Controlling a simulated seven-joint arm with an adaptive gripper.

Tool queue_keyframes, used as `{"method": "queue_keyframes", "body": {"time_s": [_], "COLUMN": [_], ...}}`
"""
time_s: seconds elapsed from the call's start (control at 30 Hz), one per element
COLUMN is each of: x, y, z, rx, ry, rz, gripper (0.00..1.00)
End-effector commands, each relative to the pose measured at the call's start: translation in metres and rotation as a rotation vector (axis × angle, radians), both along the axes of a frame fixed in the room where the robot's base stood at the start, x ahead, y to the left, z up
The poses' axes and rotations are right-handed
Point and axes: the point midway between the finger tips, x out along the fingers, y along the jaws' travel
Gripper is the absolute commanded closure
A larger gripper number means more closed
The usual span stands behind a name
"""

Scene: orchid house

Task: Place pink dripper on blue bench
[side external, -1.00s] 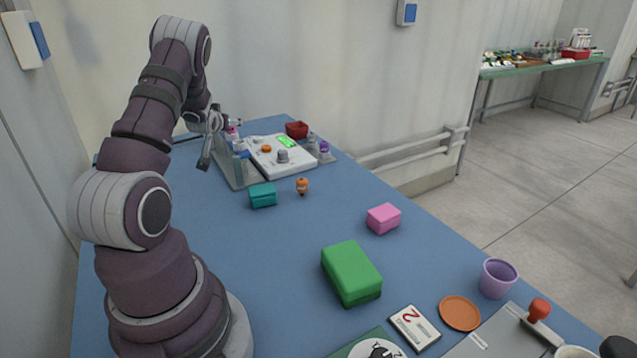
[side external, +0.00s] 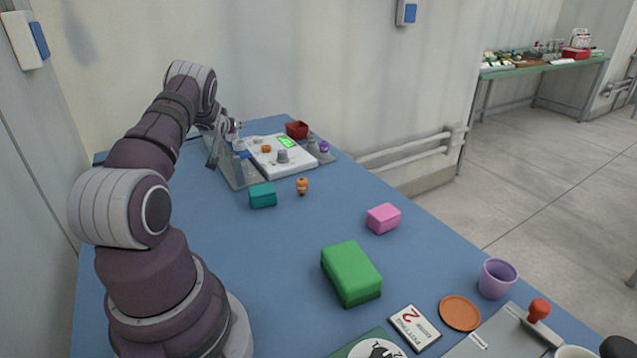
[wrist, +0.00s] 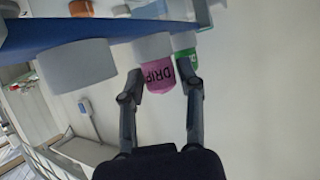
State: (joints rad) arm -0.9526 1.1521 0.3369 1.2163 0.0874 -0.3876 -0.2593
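The pink dripper (wrist: 159,78), with dark letters reading "DRIP" and a white upper part, is in the wrist view between the two fingers of my gripper (wrist: 160,80). The fingers stand apart on either side of it; firm contact is not clear. In the side view my gripper (side external: 222,148) is low at the far end of the blue bench (side external: 240,235), by the grey rack. The pink dripper is hard to make out there.
A green-labelled item (wrist: 184,55) is close beside the right finger. A white device (side external: 285,160), a red bowl (side external: 297,130), a teal box (side external: 262,195) and an orange figure (side external: 302,186) are nearby. A pink block (side external: 384,218) and green block (side external: 351,273) stand nearer.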

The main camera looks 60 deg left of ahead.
Motion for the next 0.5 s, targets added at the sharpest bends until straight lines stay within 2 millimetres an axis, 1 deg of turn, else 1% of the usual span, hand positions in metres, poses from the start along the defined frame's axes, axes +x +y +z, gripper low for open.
{"method": "queue_keyframes", "body": {"time_s": [0.03, 0.2, 0.4, 0.5], "x": [0.0, 0.0001, 0.0001, 0.0002], "y": [0.0, -0.0001, -0.0001, 0.0002], "z": [0.0001, 0.0001, 0.0008, 0.0062], "rx": [0.0, 0.0, 0.001, 0.002], "ry": [0.0, 0.0, 0.0, -0.001], "rz": [0.0, 0.0, 0.0, 0.0], "gripper": [0.75, 0.95, 0.96, 0.96]}}
